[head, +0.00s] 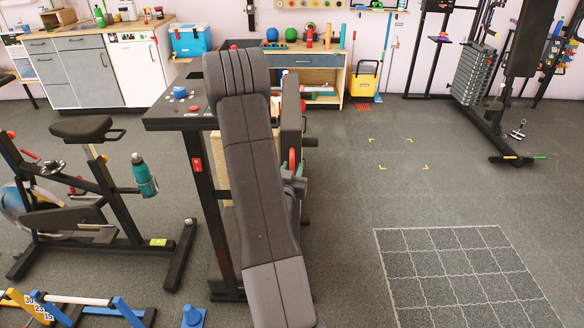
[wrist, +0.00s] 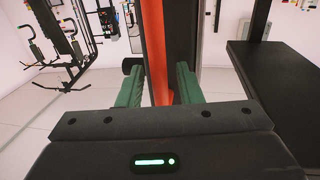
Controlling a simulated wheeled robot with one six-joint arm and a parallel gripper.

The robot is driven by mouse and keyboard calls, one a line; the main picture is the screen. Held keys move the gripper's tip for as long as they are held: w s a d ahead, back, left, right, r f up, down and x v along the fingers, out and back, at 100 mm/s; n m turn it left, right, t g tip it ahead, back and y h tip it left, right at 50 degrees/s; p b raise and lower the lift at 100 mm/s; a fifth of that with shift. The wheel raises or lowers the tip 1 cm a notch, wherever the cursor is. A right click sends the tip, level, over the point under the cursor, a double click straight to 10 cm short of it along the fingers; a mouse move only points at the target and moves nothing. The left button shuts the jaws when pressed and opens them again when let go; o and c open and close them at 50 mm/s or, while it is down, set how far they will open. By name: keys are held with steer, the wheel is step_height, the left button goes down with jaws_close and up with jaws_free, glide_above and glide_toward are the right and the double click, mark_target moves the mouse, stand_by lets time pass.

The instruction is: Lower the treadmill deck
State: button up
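The treadmill shows in the head view as a dark console (head: 180,115) on a black post (head: 205,195). A tall dark slab (head: 292,112), apparently the upright deck, stands right of my arm. My arm hides much of the treadmill. In the wrist view, the green fingers of my gripper (wrist: 160,85) are apart. An orange strip (wrist: 158,50) on a dark upright (wrist: 180,30) runs between them. I cannot tell whether the fingers touch it. A black cylinder (wrist: 131,64) shows just beyond the left finger.
A weight machine (head: 480,75) stands far right. A yellow bucket (head: 364,82) is by the back wall. The floor right of the treadmill is clear.

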steer(key=shift+w, duration=0.1)
jaws_close()
steer(key=d+f+m+b, duration=0.2)
steer(key=d+b, duration=0.5)
steer(key=d, duration=0.8)
steer(key=d+f+m+b, duration=0.2)
steer(key=d+f+b, duration=0.2)
steer(key=d+b, duration=0.4)
steer(key=d, duration=0.7)
steer(key=shift+d+f+m+g, duration=0.15)
steer(key=shift+d+m+g, duration=0.05)
steer(key=shift+m+g, duration=0.1)
steer(key=shift+w, duration=0.1)
jaws_free()
steer(key=shift+f, duration=0.1)
